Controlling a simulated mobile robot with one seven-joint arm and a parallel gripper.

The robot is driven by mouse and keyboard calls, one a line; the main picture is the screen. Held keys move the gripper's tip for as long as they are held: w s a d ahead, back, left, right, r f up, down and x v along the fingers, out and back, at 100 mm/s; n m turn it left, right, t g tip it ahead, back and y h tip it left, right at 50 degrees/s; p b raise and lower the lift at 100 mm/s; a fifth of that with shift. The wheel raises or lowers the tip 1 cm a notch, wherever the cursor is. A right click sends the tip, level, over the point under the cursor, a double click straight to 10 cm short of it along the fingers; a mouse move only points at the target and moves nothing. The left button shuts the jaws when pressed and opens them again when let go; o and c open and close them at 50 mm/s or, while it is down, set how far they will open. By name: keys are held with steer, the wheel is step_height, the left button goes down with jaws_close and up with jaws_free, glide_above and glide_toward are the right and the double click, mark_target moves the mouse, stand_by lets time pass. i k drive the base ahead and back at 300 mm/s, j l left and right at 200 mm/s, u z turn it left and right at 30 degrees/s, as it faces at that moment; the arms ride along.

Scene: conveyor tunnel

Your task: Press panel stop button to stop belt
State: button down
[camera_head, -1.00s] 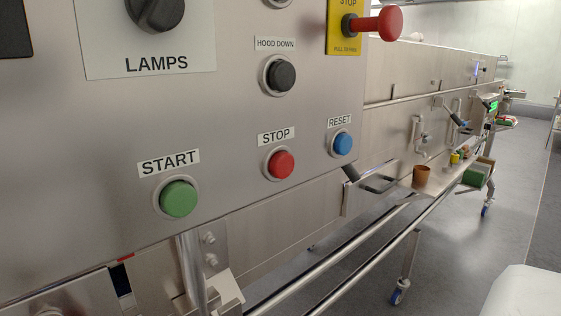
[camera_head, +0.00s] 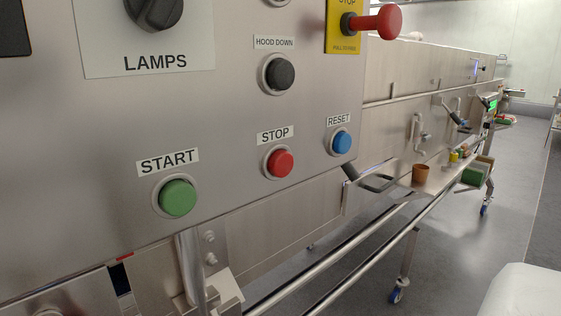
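The steel control panel (camera_head: 90,130) fills the left half of the head view. The red STOP button (camera_head: 280,163) sits in a steel ring at the panel's lower right, under a white STOP label (camera_head: 275,135). The green START button (camera_head: 177,197) is to its left and lower. The blue RESET button (camera_head: 342,143) is to its right. Nothing covers or touches the STOP button. My gripper is not in view. The belt itself does not show, so I cannot tell whether it moves.
A black HOOD DOWN button (camera_head: 278,74) is above STOP. A red knob (camera_head: 382,21) juts out from a yellow plate at upper right. A steel rail (camera_head: 330,255) runs below the panel. A brown pot (camera_head: 420,174) stands on a shelf. Grey floor (camera_head: 480,250) is open at right.

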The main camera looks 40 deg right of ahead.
mark_target(282, 162)
steer(key=j+z, duration=0.3)
steer(key=j, duration=0.25)
steer(key=k+j+z, duration=0.3)
steer(key=j, duration=0.2)
steer(key=i+j+u, duration=0.1)
steer(key=j, duration=0.45)
steer(key=l+z, duration=0.25)
